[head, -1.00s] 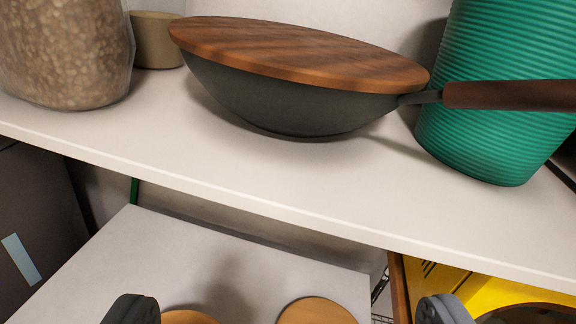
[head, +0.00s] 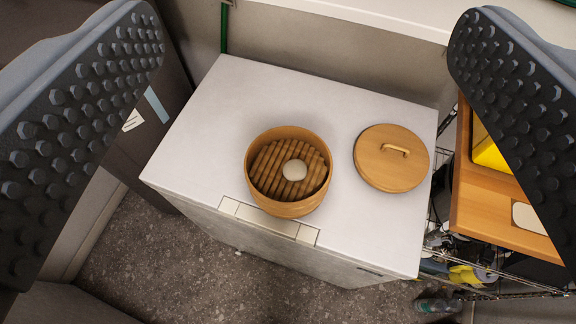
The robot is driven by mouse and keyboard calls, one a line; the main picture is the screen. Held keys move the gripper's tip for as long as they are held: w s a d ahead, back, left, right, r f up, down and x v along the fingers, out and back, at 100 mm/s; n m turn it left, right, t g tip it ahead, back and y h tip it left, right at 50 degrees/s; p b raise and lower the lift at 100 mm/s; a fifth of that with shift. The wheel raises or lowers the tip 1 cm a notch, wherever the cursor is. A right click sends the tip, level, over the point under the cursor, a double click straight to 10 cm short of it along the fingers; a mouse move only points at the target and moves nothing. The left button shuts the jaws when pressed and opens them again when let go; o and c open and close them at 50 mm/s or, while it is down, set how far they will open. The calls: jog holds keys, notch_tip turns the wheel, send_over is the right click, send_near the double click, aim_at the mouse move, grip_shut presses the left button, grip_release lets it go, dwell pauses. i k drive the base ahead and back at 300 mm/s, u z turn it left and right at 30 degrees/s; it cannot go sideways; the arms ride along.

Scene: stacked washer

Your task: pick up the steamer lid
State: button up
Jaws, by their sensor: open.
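The steamer lid (head: 376,168) is a round, flat wooden disc with a small arched handle (head: 396,149) on top. It lies on the right part of the white appliance top (head: 300,92). The round bamboo steamer basket (head: 288,205) stands open to its left, a small gap apart, with a slatted floor and a pale round item (head: 294,170) inside. My gripper (head: 305,45) is open and empty, its two dark studded fingers wide apart at the left and right of the picture. The fingers are close to the camera, and the lid lies beyond them, touched by neither.
A white shelf edge (head: 400,20) runs above the back of the appliance. A wooden board with a yellow item (head: 488,152) stands on a wire rack at the right. A dark cabinet (head: 110,130) is at the left. Speckled floor (head: 180,270) shows in front.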

aim_at(390, 157)
jog(key=z, duration=0.6)
jog(key=i, duration=0.4)
jog(key=z, duration=0.2)
